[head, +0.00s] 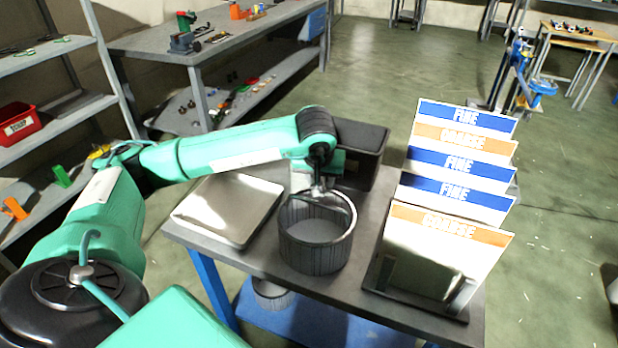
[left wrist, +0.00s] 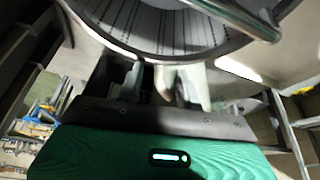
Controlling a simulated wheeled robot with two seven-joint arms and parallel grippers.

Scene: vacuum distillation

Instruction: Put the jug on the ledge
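The only jug-like thing I can make out is a dark grey ribbed round vessel (head: 316,245) with a bail-like bar, standing upright on the grey table. In the left wrist view its rim and ribbed inside (left wrist: 155,28) fill the top, with a metal bar at upper right. My left gripper (head: 318,190) is at the vessel's far rim. In the left wrist view its fingers (left wrist: 165,82) stand apart just below the rim, with a pale piece between them; whether they grip it is unclear. My right gripper is out of view. I cannot tell which surface is the ledge.
A pale tray (head: 228,208) lies left of the vessel. A dark bin (head: 360,150) stands behind it. A rack of sheets labelled FINE and COARSE (head: 440,250) stands to the right. A second round vessel (head: 272,293) is on the blue lower shelf (head: 330,325). Shelving (head: 60,110) stands left.

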